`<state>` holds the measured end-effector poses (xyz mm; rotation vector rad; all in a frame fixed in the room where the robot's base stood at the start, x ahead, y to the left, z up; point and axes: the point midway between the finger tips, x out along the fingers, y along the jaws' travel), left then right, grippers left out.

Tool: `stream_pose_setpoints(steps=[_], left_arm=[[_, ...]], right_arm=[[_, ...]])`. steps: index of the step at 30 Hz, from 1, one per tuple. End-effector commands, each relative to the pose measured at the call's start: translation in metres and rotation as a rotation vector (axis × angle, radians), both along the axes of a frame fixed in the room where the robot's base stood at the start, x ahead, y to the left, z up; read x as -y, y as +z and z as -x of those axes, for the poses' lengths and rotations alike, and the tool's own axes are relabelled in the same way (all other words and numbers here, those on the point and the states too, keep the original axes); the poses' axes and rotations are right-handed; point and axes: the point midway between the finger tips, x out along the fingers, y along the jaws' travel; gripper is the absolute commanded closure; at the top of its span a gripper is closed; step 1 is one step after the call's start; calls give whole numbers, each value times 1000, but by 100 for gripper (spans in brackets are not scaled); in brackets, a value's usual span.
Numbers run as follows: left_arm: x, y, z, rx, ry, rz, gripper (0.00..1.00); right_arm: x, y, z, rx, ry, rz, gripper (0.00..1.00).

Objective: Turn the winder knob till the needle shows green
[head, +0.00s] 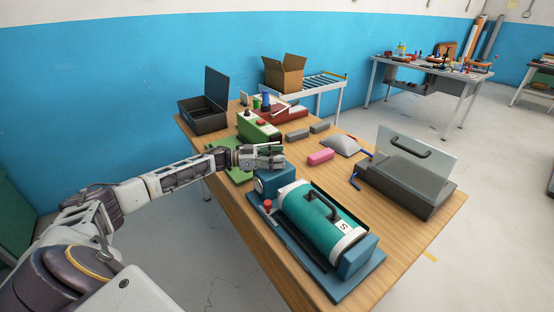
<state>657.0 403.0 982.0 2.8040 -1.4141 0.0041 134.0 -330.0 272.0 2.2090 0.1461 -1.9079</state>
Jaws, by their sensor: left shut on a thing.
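The winder (322,222) is a teal roll with white end bands and a dark handle, lying on a blue base on the wooden table. A blue box (270,184) stands at its far-left end. My left gripper (276,157) is at the top of this box, shut on what seems to be the winder knob; the fingers hide the knob. A small red-topped part (267,205) stands on the base at the near left. I cannot make out a needle or its colour. My right gripper is not in view.
A green machine (258,128) stands just behind my gripper. A pink block (320,157), grey blocks and a grey pouch (341,145) lie mid-table. A grey case with a clear lid (418,155) stands right, an open black box (204,112) at the back left.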

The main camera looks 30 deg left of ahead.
Motion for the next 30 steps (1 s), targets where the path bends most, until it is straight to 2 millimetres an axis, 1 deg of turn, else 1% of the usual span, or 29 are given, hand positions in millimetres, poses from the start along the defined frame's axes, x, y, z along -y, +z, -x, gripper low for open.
stream_pose_setpoints(steps=[3, 8, 13, 17, 18, 23, 30], left_arm=[[1, 1, 0, 1, -14, 0, 72], [0, 1, 0, -1, -20, 0, 72], [0, 1, 0, -1, -20, 0, 72], [0, 1, 0, -1, -20, 0, 72], [0, 1, 0, -1, -20, 0, 47], [0, 1, 0, -1, -20, 0, 27], [-1, 0, 0, -2, -19, -1, 26]], right_arm=[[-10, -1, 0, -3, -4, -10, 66], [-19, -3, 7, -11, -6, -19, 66], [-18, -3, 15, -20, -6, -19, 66], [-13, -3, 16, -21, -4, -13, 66], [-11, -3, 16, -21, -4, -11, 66], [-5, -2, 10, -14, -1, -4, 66], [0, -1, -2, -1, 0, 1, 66]])
